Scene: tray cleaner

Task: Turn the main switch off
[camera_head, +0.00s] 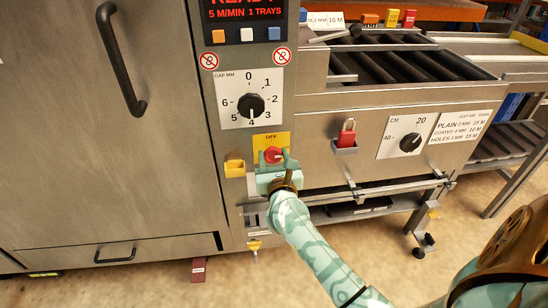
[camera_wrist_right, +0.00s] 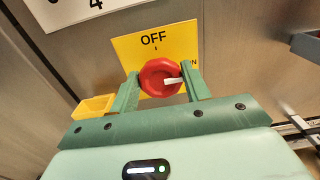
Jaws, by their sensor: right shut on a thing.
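The main switch is a red knob (camera_wrist_right: 160,77) on a yellow plate (camera_wrist_right: 134,48) marked OFF at the top; it also shows in the head view (camera_head: 272,154). Its white pointer points right, towards the partly hidden ON mark, not up at OFF. My right gripper (camera_head: 274,158) reaches up from below and is shut on the knob. In the right wrist view its green fingers (camera_wrist_right: 162,86) stand one on each side of the knob. My left gripper is not in view.
A gap dial (camera_head: 250,105) sits just above the switch. A small yellow holder (camera_head: 234,168) is close on the left. A red padlock (camera_head: 347,134) hangs in a bracket to the right. Another black dial (camera_head: 410,142) is further right.

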